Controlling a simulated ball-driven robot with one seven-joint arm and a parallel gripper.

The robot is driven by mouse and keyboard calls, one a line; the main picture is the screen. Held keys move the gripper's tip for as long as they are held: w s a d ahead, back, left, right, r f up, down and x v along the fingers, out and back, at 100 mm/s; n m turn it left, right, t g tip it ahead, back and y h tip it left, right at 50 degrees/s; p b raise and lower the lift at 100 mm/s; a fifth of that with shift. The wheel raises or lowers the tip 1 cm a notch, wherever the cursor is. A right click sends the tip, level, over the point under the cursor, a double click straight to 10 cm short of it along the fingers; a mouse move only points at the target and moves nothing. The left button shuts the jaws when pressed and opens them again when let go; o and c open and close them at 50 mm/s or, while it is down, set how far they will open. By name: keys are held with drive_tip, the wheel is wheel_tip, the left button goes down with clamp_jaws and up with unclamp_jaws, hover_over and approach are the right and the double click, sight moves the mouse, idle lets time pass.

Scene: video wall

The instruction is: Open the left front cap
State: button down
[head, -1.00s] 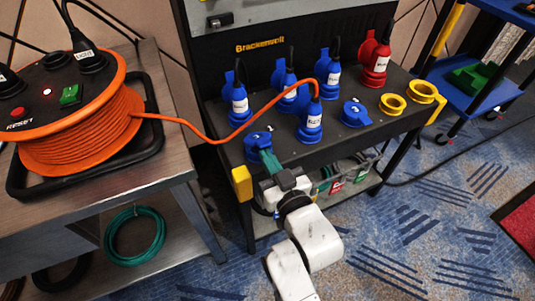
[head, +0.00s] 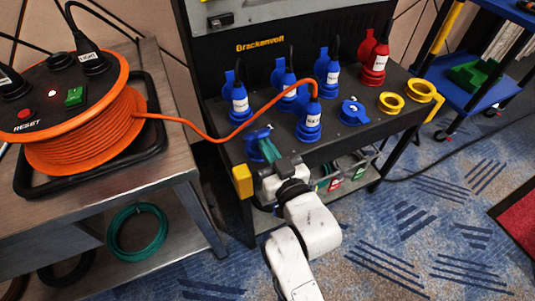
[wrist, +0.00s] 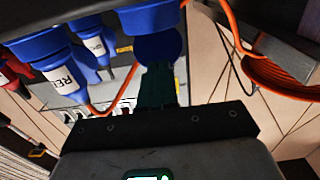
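The left front cap (head: 252,140) is blue and sits at the near left corner of the black bench top. In the head view it looks tilted up from its socket. In the wrist view the blue disc of the cap (wrist: 160,46) shows apart from the blue socket body (wrist: 150,18), joined at one edge. My gripper (head: 267,150) has green fingers that reach the cap from the front right; in the wrist view the fingers (wrist: 157,80) overlap the disc's edge. I cannot tell whether they grip it or only touch it.
Blue plugs stand in sockets behind and right of the cap, the nearest (head: 308,122) with an orange cable (head: 210,138) passing above. Another blue cap (head: 353,112), yellow rings (head: 391,102) and a red plug (head: 374,62) lie further right. A cable reel (head: 85,130) stands at left.

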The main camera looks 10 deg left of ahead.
sight(263, 133)
drive_tip(key=shift+w+a+r, duration=0.1)
drive_tip(key=shift+w+r, duration=0.15)
drive_tip(key=shift+r, duration=0.3)
drive_tip(key=shift+w+a+r+p, duration=0.3)
drive_tip(key=shift+w+r+p, duration=0.1)
drive_tip(key=shift+r+p, duration=0.1)
drive_tip(key=shift+w+a+r+p, duration=0.25)
drive_tip(key=shift+w+r+p, duration=0.15)
drive_tip(key=shift+r, duration=0.1)
drive_tip(key=shift+w+a+r, duration=0.1)
drive_tip(key=shift+w+a+r, duration=0.35)
drive_tip(key=shift+w, duration=0.15)
drive_tip(key=shift+w+a+r, duration=0.3)
drive_tip(key=shift+w, duration=0.15)
drive_tip(key=shift+r+p+v, duration=0.2)
drive_tip(key=shift+p+v, duration=0.6)
drive_tip(key=shift+v, duration=0.25)
drive_tip(key=p+v, duration=0.2)
drive_tip(key=v, duration=0.4)
drive_tip(key=shift+r+p, duration=0.3)
drive_tip(key=shift+p, duration=0.1)
